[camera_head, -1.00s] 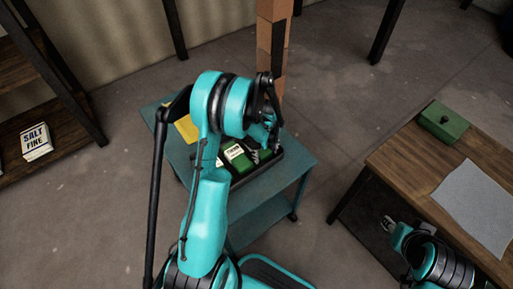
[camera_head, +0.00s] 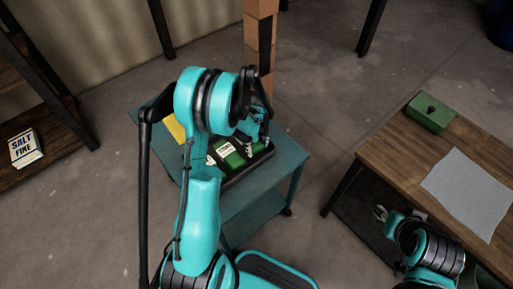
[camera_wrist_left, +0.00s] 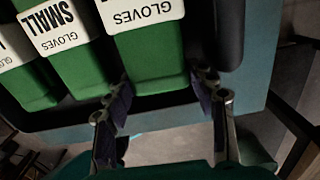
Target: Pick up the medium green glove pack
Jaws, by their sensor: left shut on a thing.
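My left gripper (camera_head: 256,147) reaches down over a dark tray (camera_head: 262,158) on the teal cart (camera_head: 262,185). In the left wrist view its fingers (camera_wrist_left: 165,103) are on either side of the lower end of a green glove pack (camera_wrist_left: 155,70) and shut on it. That pack's white label reads GLOVES; its size word is cut off. A green pack marked SMALL (camera_wrist_left: 80,65) lies beside it, with another green pack (camera_wrist_left: 28,88) further left. In the head view the green packs (camera_head: 236,161) are partly hidden by my arm. My right gripper (camera_head: 381,213) is small at the lower right.
A yellow item (camera_head: 176,130) lies on the cart's left part. A wooden table (camera_head: 395,150) on the right holds a green lidded box (camera_head: 430,114) and a grey sheet (camera_head: 468,195). A salt box (camera_head: 24,148) sits on the left shelf. A brown column (camera_head: 258,40) rises behind the cart.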

